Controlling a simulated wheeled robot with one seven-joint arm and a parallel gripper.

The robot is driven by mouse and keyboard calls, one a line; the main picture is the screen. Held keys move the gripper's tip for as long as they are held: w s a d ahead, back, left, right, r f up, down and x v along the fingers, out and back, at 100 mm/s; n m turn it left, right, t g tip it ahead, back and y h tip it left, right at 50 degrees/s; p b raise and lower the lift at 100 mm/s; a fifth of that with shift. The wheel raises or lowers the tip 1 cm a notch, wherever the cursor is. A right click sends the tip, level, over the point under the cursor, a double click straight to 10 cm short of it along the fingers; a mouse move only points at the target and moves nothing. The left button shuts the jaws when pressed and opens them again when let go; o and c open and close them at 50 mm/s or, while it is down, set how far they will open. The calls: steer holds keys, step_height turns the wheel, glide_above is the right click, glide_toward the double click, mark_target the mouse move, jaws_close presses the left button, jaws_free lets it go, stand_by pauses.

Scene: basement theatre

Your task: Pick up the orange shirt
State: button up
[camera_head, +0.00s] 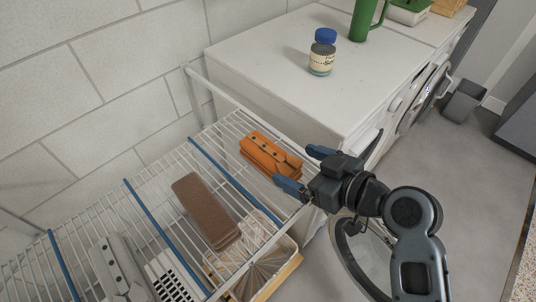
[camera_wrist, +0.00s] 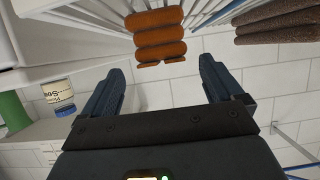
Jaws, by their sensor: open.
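The orange shirt (camera_head: 270,153) is a folded, layered bundle with a few dark spots on top. It lies on the white wire rack beside the white machine. My gripper (camera_head: 305,168) is open and empty, with its blue fingers just right of the shirt. In the wrist view, the shirt (camera_wrist: 158,36) is at the top centre, ahead of and between the two spread fingertips (camera_wrist: 158,80). The shirt appears apart from the fingers.
A brown folded cloth (camera_head: 206,209) and a grey folded item (camera_head: 117,268) lie on the wire rack (camera_head: 160,170). Blue bars cross the rack. A jar (camera_head: 322,53) with a blue lid and a green pitcher (camera_head: 364,20) stand on the white machine (camera_head: 290,75).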

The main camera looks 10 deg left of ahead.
mark_target(276, 156)
steer(key=x, duration=0.4)
steer(key=p+x, duration=0.1)
steer(key=x, duration=0.1)
steer(key=shift+a+r, duration=0.25)
steer(key=shift+w+a+f, duration=0.3)
steer(key=shift+c, duration=0.4)
steer(key=c, duration=1)
steer(key=shift+r, duration=0.1)
